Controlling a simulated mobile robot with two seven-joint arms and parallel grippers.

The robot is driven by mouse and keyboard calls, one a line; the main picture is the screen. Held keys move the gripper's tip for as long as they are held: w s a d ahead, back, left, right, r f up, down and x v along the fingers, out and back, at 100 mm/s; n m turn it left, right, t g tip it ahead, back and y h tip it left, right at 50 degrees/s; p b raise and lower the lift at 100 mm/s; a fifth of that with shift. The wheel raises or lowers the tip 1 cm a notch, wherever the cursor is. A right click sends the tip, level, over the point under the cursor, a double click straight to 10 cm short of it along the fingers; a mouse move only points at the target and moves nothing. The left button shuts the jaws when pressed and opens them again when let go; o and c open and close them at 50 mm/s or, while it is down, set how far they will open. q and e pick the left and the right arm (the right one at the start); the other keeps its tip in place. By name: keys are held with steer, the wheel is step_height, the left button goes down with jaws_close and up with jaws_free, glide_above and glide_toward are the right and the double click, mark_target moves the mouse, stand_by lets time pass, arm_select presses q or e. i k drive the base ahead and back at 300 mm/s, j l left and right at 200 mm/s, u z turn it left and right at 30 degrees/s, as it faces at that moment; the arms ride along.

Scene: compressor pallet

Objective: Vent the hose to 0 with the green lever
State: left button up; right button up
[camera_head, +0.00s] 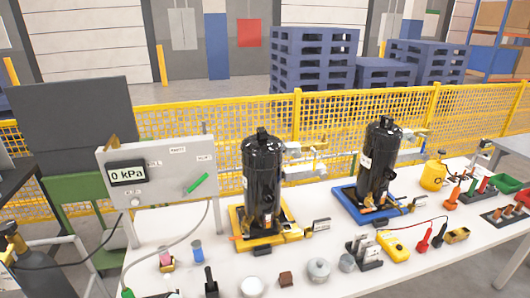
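The grey panel (183,155) stands upright at the left end of the table. Its display (128,175) reads 0 kPa. The green lever (198,183) is on the panel's lower right face and slants up to the right. A thin grey hose (185,238) hangs from below the panel and curves down left to a green end piece (127,293) at the table's front left edge. Neither of my grippers shows in the head view, so nothing is seen touching the lever or the hose.
Two black compressors stand on a yellow pallet (236,226) and a blue pallet (350,200) right of the panel. Small parts, including a grey pot (319,269), line the table front. A yellow meter (393,245) lies farther right. A yellow mesh fence (330,115) runs behind.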

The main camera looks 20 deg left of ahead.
mark_target(186, 192)
steer(key=u, duration=1.15)
